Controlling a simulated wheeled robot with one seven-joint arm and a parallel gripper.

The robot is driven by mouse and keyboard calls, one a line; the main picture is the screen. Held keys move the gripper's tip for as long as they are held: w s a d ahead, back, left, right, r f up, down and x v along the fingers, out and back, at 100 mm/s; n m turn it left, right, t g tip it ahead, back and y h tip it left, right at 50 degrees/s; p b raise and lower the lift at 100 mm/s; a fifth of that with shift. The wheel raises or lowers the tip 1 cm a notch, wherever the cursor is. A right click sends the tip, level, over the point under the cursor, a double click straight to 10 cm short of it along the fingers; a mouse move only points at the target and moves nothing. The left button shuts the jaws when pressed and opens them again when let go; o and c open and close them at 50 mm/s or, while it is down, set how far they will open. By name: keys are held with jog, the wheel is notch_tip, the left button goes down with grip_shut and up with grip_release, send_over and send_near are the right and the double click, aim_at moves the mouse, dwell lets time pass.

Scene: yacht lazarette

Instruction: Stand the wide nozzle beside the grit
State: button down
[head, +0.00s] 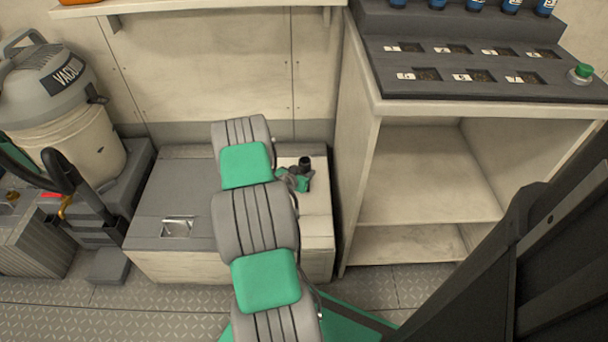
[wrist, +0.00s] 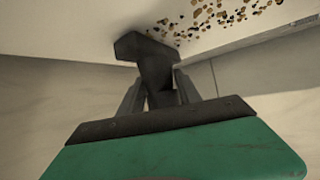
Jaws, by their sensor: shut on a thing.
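The wide nozzle (wrist: 143,48) is a dark piece with a broad end and a narrower neck. My gripper (wrist: 158,95) is shut on its neck, one finger on each side. In the wrist view the broad end is close to a pale surface; I cannot tell whether they touch. The grit (wrist: 215,20) is a scatter of brown, yellow and dark specks on that surface, just right of the nozzle. In the head view my gripper (head: 301,178) is over the pale right part of the locker top, with the dark nozzle (head: 305,162) showing. My arm covers part of this top.
The low locker (head: 180,195) has a grey lid with a recessed latch (head: 178,227). A vacuum (head: 65,110) stands at left. An open cabinet (head: 430,175) with a dark slotted tray (head: 480,65) on top stands close on the right. A wall is behind.

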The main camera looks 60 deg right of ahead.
jog(key=shift+f, duration=0.15)
jog(key=c, duration=0.8)
grip_release()
jog(key=shift+c, duration=0.2)
